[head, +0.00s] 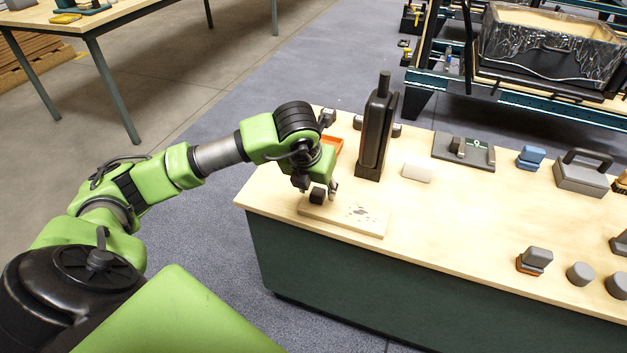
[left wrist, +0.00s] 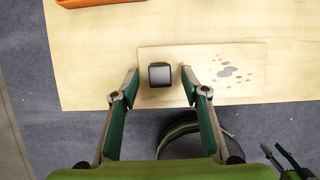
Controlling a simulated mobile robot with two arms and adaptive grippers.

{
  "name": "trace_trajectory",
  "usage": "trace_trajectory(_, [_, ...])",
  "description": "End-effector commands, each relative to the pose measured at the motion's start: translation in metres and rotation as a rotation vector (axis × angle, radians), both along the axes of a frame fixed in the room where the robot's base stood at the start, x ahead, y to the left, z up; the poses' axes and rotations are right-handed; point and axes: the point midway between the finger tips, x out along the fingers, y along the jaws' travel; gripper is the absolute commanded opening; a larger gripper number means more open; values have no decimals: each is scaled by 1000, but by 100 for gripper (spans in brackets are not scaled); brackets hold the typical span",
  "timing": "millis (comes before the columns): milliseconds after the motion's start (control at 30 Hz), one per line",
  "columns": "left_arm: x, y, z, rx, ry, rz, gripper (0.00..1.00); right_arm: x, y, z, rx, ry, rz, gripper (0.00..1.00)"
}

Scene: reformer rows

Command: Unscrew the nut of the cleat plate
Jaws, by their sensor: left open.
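A dark plate (head: 463,152), which looks like the cleat plate, lies on the workbench right of centre in the head view. It carries a grey block and a small light-green ringed part (head: 477,143), perhaps its nut; the details are too small to tell. My left gripper (head: 318,190) is well to the left of it, low over a pale board at the bench's near left corner. In the left wrist view its fingers (left wrist: 160,82) are open, on either side of a small dark block (left wrist: 160,74) with gaps at both sides. Finger-like parts, perhaps my right gripper, show at the lower right there.
The pale board (left wrist: 210,57) has grey spots. An orange tray (head: 333,145), a tall dark tool (head: 377,130) and a white block (head: 417,169) stand nearby. A blue block (head: 531,157), a handled grey weight (head: 582,172) and grey pieces are farther right. The middle of the bench is clear.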

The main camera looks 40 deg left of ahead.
Motion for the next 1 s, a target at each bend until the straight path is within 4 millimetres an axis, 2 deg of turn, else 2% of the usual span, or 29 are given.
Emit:
trace_trajectory(200, [5,2,-14,0,0,1,42,0,0,7,0,-3,-1,40])
trace_trajectory(467, [6,2,-15,0,0,0,42,1,0,8,0,-4,-1,40])
trace_trajectory(533, [6,2,-15,0,0,0,29,1,0,8,0,-4,-1,40])
trace_trajectory(633, [6,2,-15,0,0,0,3,1,0,8,0,-4,-1,40])
trace_trajectory(767, [6,1,-15,0,0,2,0,1,0,8,0,-4,-1,40])
trace_trajectory(833, [7,-1,-16,-3,-2,59,0,0,0,6,-1,0,-1,40])
trace_trajectory(900, [8,-3,-16,-4,-1,198,0,2,0,20,0,-12,-1,40])
trace_trajectory(1000, [8,-3,-14,-3,-1,412,0,2,-1,22,0,-10,-1,40])
